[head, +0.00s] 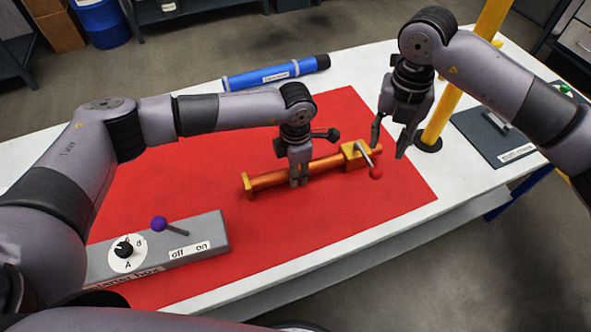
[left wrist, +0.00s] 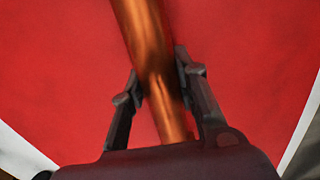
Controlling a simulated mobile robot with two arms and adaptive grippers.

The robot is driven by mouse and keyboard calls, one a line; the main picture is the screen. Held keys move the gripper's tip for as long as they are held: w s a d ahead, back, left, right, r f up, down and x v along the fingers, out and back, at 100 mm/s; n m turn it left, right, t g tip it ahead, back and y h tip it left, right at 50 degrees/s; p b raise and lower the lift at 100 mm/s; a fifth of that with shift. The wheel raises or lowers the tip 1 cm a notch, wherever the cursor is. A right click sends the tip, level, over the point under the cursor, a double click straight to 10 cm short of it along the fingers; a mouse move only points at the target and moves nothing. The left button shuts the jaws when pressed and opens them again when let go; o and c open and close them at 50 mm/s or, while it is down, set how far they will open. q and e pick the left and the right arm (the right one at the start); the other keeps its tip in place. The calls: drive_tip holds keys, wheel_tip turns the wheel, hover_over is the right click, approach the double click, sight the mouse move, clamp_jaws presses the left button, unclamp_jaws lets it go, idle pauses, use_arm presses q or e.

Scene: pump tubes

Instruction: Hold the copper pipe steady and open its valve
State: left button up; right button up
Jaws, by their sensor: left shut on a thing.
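The copper pipe (head: 273,181) lies on the red mat (head: 190,165), slanting up to the right. Its yellow valve body (head: 354,155) is near the right end, with a grey lever that ends in a red knob (head: 376,173). My left gripper (head: 299,184) is shut on the pipe near its middle, pointing down. In the left wrist view the pipe (left wrist: 152,60) runs between the fingers (left wrist: 162,95) of that gripper. My right gripper (head: 389,143) is open and empty, pointing down just right of the valve, above the pipe's right end.
A grey starter box (head: 210,232) with a dial and a purple-knobbed lever stands front left. A blue tube (head: 275,75) lies at the back. A yellow post (head: 455,85) stands right of my right gripper. A dark panel (head: 500,135) lies at far right.

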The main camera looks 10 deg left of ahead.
idle(0.3)
drive_tip(key=shift+c, duration=0.3)
drive_tip(key=shift+c, duration=1.4)
drive_tip(key=shift+a, duration=0.1)
drive_tip(key=shift+c, duration=0.6)
drive_tip(key=m, duration=0.1)
drive_tip(key=s+a+m, duration=0.1)
drive_tip(key=m, duration=0.1)
drive_tip(key=shift+f+g+y, duration=0.3)
drive_tip(key=shift+g+y, duration=0.1)
drive_tip(key=shift+c, duration=1.3)
drive_tip(key=m, duration=0.1)
drive_tip(key=a+m+g+y, duration=0.1)
drive_tip(key=m, duration=0.1)
drive_tip(key=shift+s+a+f, duration=0.15)
drive_tip(key=shift+s, duration=0.25)
clamp_jaws()
drive_tip(key=m, duration=0.1)
drive_tip(key=a+m, duration=0.1)
drive_tip(key=shift+s+m+g+y, duration=0.3)
drive_tip(key=shift+s+m+y, duration=0.05)
drive_tip(key=shift+m+y, duration=0.05)
